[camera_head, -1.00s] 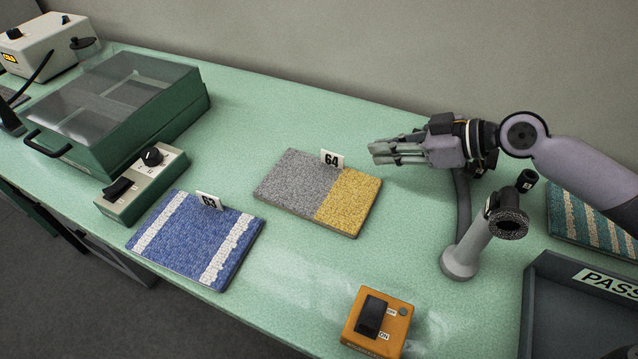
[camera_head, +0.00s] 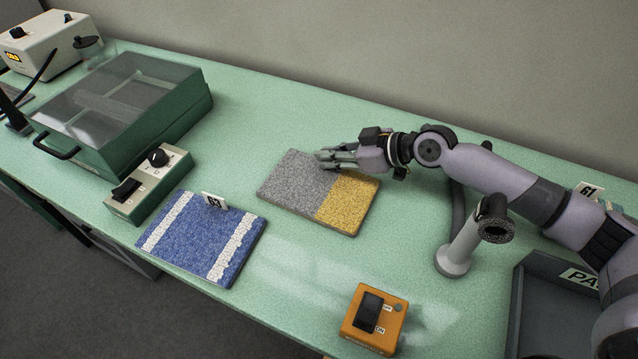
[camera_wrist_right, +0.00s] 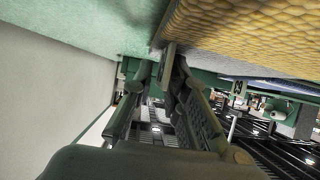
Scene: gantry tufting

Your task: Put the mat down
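The grey and yellow mat (camera_head: 298,182) lies flat on the green bench, in the middle of the head view. Its yellow end (camera_wrist_right: 260,30) fills the upper right of the right wrist view. My right gripper (camera_head: 323,159) is at the mat's far edge, around where its number card stands; the card is hidden in the head view. In the right wrist view the two fingers (camera_wrist_right: 164,75) are apart, with a thin edge-on piece between their tips, perhaps the card. I cannot tell whether they touch it. My left gripper is in neither view.
A blue and white striped mat (camera_head: 183,239) with card 63 lies to the left. A control box (camera_head: 136,196) and a green lidded case (camera_head: 185,118) stand behind it. An orange switch box (camera_head: 358,338), a grey stand (camera_head: 459,252) and a dark tray (camera_head: 533,262) are to the right.

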